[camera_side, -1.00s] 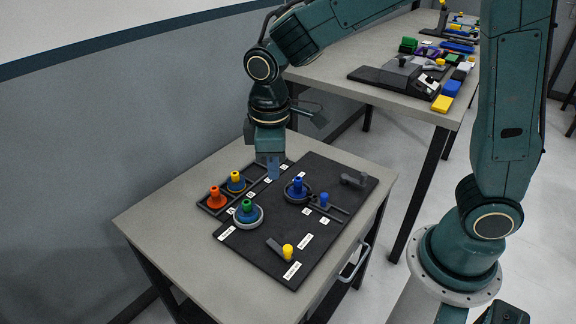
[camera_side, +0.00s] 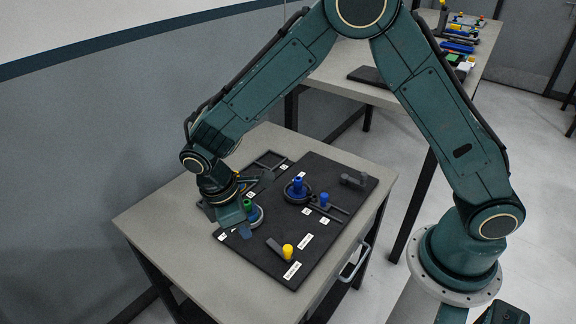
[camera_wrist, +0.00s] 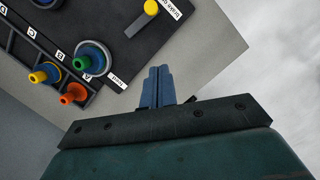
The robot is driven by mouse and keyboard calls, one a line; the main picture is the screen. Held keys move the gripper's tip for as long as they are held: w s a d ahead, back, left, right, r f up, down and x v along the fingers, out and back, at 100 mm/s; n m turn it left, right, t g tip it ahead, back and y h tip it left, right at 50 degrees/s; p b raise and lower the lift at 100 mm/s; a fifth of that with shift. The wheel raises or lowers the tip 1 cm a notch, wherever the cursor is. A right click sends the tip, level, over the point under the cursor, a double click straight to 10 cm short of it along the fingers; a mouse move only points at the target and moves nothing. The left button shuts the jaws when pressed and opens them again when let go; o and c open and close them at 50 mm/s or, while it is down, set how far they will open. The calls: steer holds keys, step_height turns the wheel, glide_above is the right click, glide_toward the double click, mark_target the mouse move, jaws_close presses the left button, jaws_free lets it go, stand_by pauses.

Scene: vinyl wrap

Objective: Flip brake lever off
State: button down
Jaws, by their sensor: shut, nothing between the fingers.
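The brake lever (camera_side: 275,247) is a short dark bar with a yellow knob at one end, lying on the black board. The knob end lies close to the white labels at the board's front.
A green-knobbed dial (camera_wrist: 85,62) stands near my fingers. Yellow (camera_wrist: 45,74) and orange (camera_wrist: 73,94) knobs sit in a dark rack, hidden behind my wrist in the side view. A blue-knobbed dial (camera_side: 298,189) and a small blue knob (camera_side: 324,199) stand farther back.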

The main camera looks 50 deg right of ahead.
mark_target(289, 245)
steer(key=shift+f, duration=0.1)
stand_by(0.3)
steer(key=x, duration=0.9)
steer(key=shift+f, duration=0.35)
steer(key=shift+s+d+f, duration=0.15)
steer(key=shift+s+d, duration=0.1)
steer(key=shift+d, duration=0.1)
steer(key=shift+s+d, duration=0.45)
steer(key=shift+d, duration=0.25)
steer(key=shift+s+d, duration=0.5)
steer(key=shift+d, duration=0.15)
steer(key=shift+s+d+n, duration=0.25)
steer(key=shift+d+n, duration=0.1)
steer(key=shift+n, duration=0.45)
steer(key=n, duration=0.1)
steer(key=d+n+t, duration=0.1)
steer(key=shift+s+d+n, duration=0.1)
steer(key=shift+s+n, duration=0.2)
steer(key=shift+s, duration=0.05)
steer(key=d+n, duration=0.1)
steer(key=n, duration=0.2)
steer(key=shift+s+d+n+t, duration=0.15)
steer(key=shift+d+n+t, duration=0.15)
steer(key=shift+d+t, duration=0.1)
steer(key=shift+w+d, duration=0.25)
steer(key=shift+d, duration=0.8)
steer(key=shift+d, duration=0.1)
